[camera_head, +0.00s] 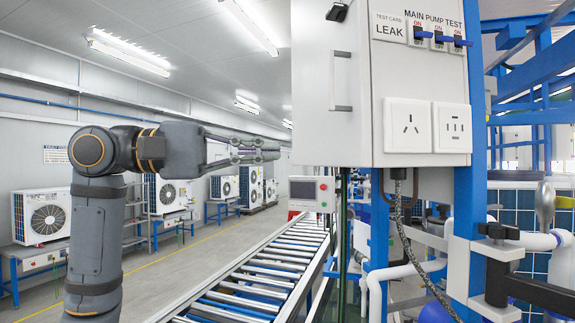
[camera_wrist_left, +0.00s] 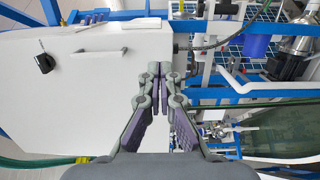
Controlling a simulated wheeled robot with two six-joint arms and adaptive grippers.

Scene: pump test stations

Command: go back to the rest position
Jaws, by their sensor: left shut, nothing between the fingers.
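My left gripper (camera_head: 272,150) reaches in from the left in the head view and points right toward the white control cabinet (camera_head: 346,110). Its fingers are shut and empty. In the left wrist view its fingertips (camera_wrist_left: 160,76) meet in front of the cabinet's right edge, and the cabinet (camera_wrist_left: 85,95) fills the left side. I cannot tell how wide the gap to the cabinet is. My right gripper is in neither view.
Breakers with blue levers (camera_head: 440,38) and white sockets (camera_head: 408,126) are on the cabinet's side. A roller conveyor (camera_head: 265,275) runs below. Blue framing (camera_head: 465,200) and pipes stand at right. Outdoor units (camera_head: 42,215) line the left wall.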

